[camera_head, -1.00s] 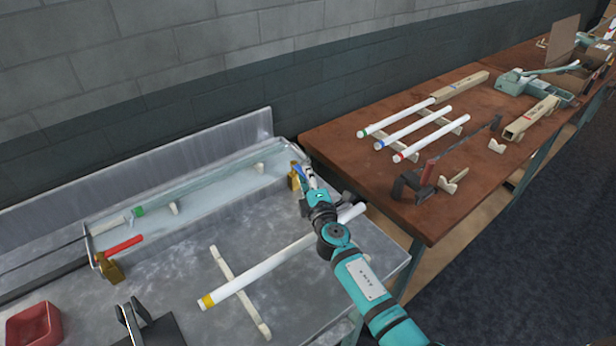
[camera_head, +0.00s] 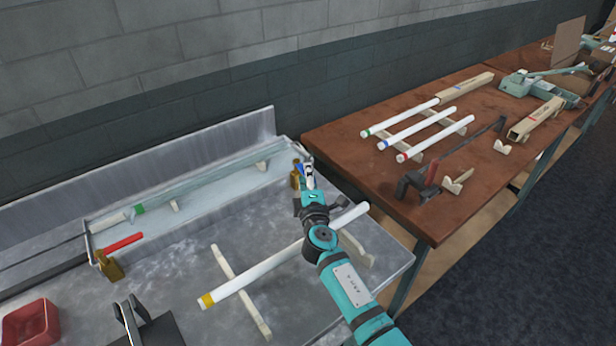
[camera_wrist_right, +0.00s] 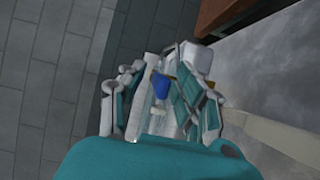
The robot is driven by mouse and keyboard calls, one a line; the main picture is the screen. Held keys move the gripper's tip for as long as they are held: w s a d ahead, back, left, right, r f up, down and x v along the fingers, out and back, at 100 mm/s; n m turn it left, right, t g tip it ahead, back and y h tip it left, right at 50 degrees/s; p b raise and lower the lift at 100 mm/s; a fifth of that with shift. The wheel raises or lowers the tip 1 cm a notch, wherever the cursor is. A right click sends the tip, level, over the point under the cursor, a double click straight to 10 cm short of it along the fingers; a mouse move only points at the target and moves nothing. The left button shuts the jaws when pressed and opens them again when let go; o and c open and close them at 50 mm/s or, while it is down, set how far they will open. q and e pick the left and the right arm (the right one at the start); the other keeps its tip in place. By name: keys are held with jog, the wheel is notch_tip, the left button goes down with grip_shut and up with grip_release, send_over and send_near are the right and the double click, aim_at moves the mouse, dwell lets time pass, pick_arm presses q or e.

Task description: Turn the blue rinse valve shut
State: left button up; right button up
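The blue valve handle (camera_head: 308,169) is at the right end of the long sink trough, beside a brass valve body (camera_head: 295,177). My right gripper (camera_head: 307,174) is at this handle, reaching in from the lower right. In the right wrist view the blue handle (camera_wrist_right: 160,86) lies between the fingers of my right gripper (camera_wrist_right: 160,95), which stand apart with gaps beside it. Firm contact cannot be made out. The gripper partly hides the handle in the head view.
A red-handled valve (camera_head: 122,243) is at the trough's left end. A yellow-ended white tube (camera_head: 250,275) lies on wooden rests below my right arm. A red tray (camera_head: 30,322) is at lower left. The brown table (camera_head: 460,210) behind holds several tubes.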

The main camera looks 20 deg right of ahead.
jog(key=shift+s, duration=0.1)
jog(key=s, duration=0.3)
jog(key=s+a, duration=0.1)
jog(key=s, duration=0.3)
jog(key=shift+s+a, duration=0.15)
jog(key=shift+a, duration=0.05)
